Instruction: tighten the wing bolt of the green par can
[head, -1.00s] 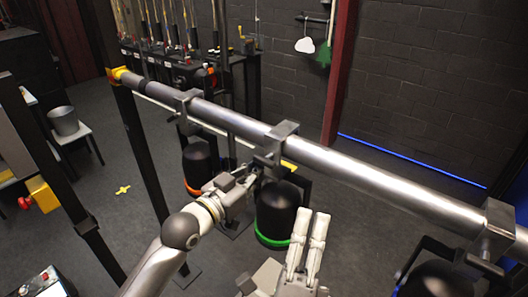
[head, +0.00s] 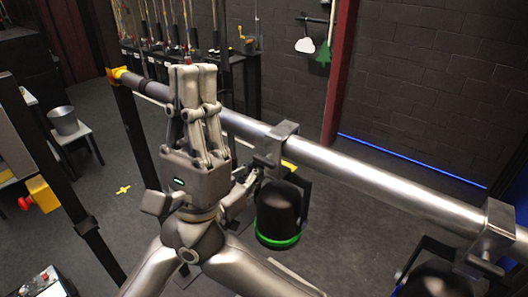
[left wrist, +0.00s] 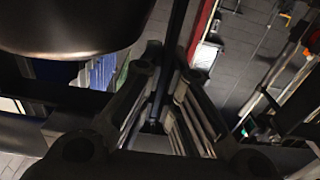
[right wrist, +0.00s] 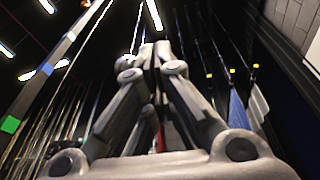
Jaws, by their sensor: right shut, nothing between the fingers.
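The green par can (head: 278,212) is a black can with a green ring at its lower rim, hanging under the silver pipe from a clamp (head: 277,142). Its wing bolt cannot be made out. My left gripper (head: 258,176) is beside the can's left side, just below the clamp, partly hidden behind my right gripper. In the left wrist view its fingers (left wrist: 168,62) stand apart with something dark between their tips; whether they grip it is unclear. A dark rounded body fills the upper left there. My right gripper (head: 195,70) points up in front of the pipe, shut and empty.
The silver pipe (head: 380,178) runs from upper left to lower right. Another clamp and black can (head: 440,283) hang at the right. A black post (head: 135,130) holds the pipe's left end. The floor below is mostly open.

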